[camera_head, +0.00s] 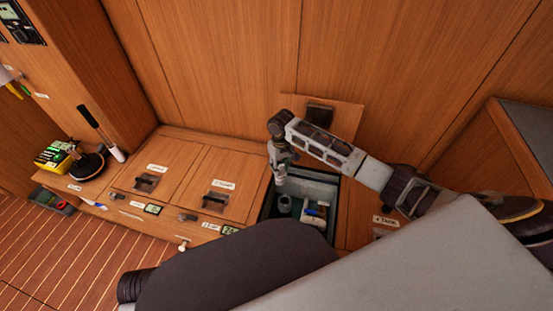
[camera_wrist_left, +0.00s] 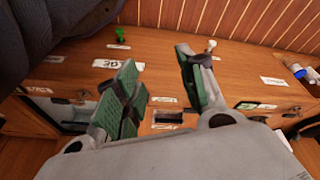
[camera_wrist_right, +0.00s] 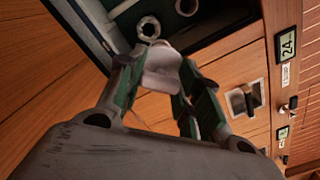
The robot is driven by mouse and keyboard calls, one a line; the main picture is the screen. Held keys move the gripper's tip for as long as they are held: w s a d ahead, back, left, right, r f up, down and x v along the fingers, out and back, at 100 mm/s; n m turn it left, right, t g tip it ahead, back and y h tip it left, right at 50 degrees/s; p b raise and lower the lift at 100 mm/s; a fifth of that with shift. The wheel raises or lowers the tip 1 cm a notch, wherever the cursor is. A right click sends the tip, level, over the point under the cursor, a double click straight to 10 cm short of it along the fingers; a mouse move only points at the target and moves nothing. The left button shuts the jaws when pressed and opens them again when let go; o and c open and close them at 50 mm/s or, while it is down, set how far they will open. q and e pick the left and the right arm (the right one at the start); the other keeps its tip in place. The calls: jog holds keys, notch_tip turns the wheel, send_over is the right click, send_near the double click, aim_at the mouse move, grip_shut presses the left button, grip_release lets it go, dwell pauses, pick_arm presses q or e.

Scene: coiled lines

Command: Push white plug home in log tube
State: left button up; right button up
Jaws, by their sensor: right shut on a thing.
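My right gripper (camera_head: 279,172) reaches down over the open locker in the head view. In the right wrist view it (camera_wrist_right: 165,85) is shut on a pale, smooth piece that looks like the white plug (camera_wrist_right: 162,68), partly covered by the fingers. A light ring-shaped fitting (camera_wrist_right: 148,28) lies just beyond the plug and looks like the log tube's mouth; I cannot tell whether they touch. A round pale-green fitting (camera_head: 285,203) shows inside the locker in the head view. My left gripper (camera_wrist_left: 160,80) is open and empty above the cabinet; its fingers are not visible in the head view.
The open locker (camera_head: 267,208) has dark walls and holds a blue-and-white item (camera_head: 316,212). Its lid (camera_head: 338,115) leans against the back panel. Closed hatches (camera_head: 215,184) with recessed handles lie left. A white knob (camera_head: 183,246) stands by the front edge. A winch-like item (camera_head: 86,165) stands far left.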

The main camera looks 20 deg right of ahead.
pick_arm(q)
jog(key=shift+w+d+f+t+h+b, duration=0.25)
jog(key=shift+d+f+t+h+b, duration=0.3)
jog(key=shift+b, duration=1.75)
pick_arm(e)
jog(key=d+f+n, duration=0.3)
jog(key=f, duration=0.9)
jog(key=shift+w+f, duration=0.2)
jog(key=shift+w, duration=0.15)
pick_arm(q)
jog(key=shift+d+r, duration=0.1)
jog(key=shift+d, duration=0.05)
pick_arm(e)
jog(key=shift+d, duration=0.1)
pick_arm(q)
notch_tip(320, 180, down, 13)
jog(key=d+t+h+b, duration=0.1)
jog(key=d+t+b, duration=0.1)
jog(key=b, duration=0.4)
jog(key=shift+w+d+r+n+b, duration=0.15)
jog(key=shift+w+d+n+b, duration=0.2)
jog(key=shift+d+n, duration=0.05)
pick_arm(e)
jog(key=shift+f, duration=2.9)
